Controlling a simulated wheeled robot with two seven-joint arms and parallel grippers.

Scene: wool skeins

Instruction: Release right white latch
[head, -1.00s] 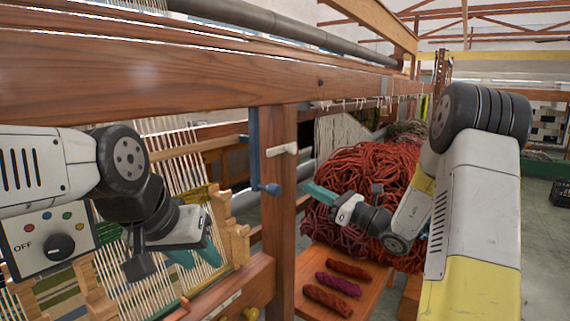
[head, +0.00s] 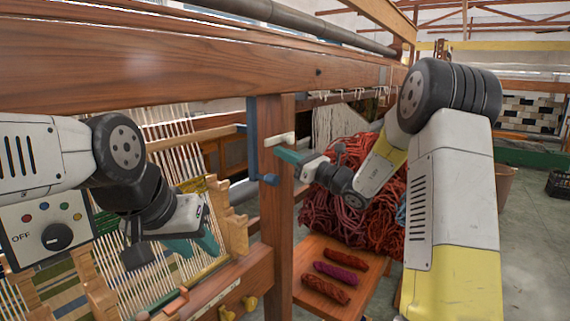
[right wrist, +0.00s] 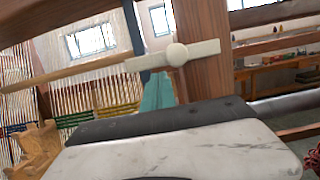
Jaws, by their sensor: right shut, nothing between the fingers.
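The white latch (head: 281,139) is a pale bar on the front of the wooden loom post (head: 278,190). It lies nearly level, and in the right wrist view it shows with a round hub (right wrist: 178,54) at its middle. My right gripper (head: 284,153) is shut and empty, its teal fingers just below the latch. In the right wrist view the teal fingertips (right wrist: 157,92) are just under the bar; I cannot tell if they touch it. My left gripper (head: 194,243) hangs at the left near the warp threads, its teal fingers apart with nothing visible between them.
A blue handle bar (head: 252,140) with a knob hangs left of the post. A thick wooden beam (head: 200,72) crosses above. A red wool heap (head: 365,215) and several skeins on a wooden bench (head: 318,250) lie right of the post. A control box (head: 48,225) stands left.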

